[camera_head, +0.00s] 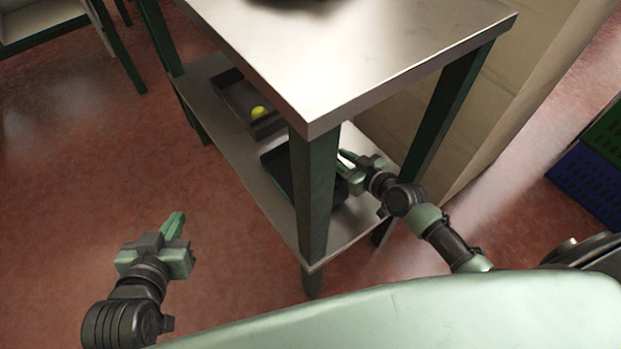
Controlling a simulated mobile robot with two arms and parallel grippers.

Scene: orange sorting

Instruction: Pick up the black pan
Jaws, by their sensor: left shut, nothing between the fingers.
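Two black pans or trays lie on the lower shelf of the metal table. The nearer black pan (275,168) is partly hidden behind the table's front leg. The farther black pan (236,98) holds a small yellow ball (259,112). My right gripper (345,162) reaches in under the tabletop at the right side of the nearer pan. Its fingers are small and partly hidden, so I cannot tell whether they touch or grip the pan. My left gripper (174,226) is shut and empty, over the floor left of the table.
The metal tabletop (350,60) overhangs the lower shelf (218,128). The green front leg (314,195) stands between my arms. A dark object is cut off at the top edge. Blue crates (588,180) stand at the right. The floor at the left is clear.

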